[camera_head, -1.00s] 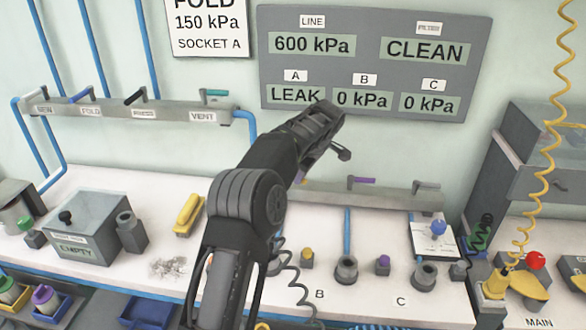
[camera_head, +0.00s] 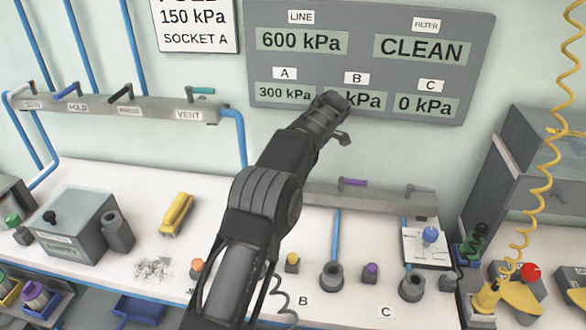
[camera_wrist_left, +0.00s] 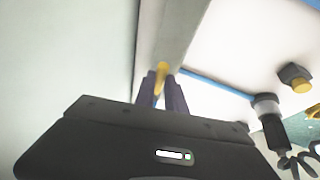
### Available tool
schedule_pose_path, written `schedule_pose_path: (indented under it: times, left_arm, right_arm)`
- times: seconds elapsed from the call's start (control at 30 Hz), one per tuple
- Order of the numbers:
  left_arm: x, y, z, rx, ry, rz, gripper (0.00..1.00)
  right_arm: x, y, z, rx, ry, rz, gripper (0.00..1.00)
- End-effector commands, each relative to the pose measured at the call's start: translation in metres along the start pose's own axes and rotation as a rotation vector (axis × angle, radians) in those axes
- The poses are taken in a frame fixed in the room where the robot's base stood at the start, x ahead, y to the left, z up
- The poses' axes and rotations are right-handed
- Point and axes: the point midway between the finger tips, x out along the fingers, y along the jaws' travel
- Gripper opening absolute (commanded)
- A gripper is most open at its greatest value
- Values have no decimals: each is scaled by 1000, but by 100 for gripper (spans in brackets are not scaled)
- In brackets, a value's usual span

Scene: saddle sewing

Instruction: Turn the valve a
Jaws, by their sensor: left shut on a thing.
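In the left wrist view, the two dark fingers of my left gripper (camera_wrist_left: 165,92) are closed around a yellow-orange valve lever (camera_wrist_left: 162,70), which I take for valve a, on the grey rail (camera_wrist_left: 185,30). In the head view my left arm rises across the middle and hides that lever and the fingertips. The grey rail (camera_head: 385,198) emerges to the right of the arm, with a purple lever on it (camera_head: 354,183). On the panel, display A (camera_head: 285,93) reads 300 kPa. My right gripper is not in view.
A second rail with several levers (camera_head: 130,108) runs along the wall at left. A grey box (camera_head: 75,230), a yellow tool (camera_head: 177,215) and several sockets, one a grey ring socket (camera_head: 331,275), stand on the white bench. A coiled yellow hose (camera_head: 540,180) hangs at right.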

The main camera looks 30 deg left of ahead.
Motion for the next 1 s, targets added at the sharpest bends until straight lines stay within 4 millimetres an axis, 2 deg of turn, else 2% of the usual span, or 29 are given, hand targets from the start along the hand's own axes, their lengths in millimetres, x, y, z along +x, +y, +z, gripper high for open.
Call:
schedule_pose_path:
  times: [0.17, 0.2, 0.43, 0.77, 0.87, 0.97, 1.0]
  left_arm:
    - [0, 1, 1, 0, -2, 3, 0]
    - [0, 1, 1, 0, -2, 3, 18]
    - [0, 0, 0, 0, -1, 1, 36]
    - [-3, 0, 0, 1, 0, 1, 37]
    - [-11, 1, 0, 0, 0, 2, 37]
    - [-25, 1, 0, 0, 0, 4, 37]
    - [-36, 1, -1, 2, -1, 4, 37]
  right_arm:
    - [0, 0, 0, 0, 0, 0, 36]
    - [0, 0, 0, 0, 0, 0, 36]
    - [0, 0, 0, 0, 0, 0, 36]
    - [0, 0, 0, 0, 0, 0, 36]
    - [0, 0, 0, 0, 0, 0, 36]
    - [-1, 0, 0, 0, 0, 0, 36]
    - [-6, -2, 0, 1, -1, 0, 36]
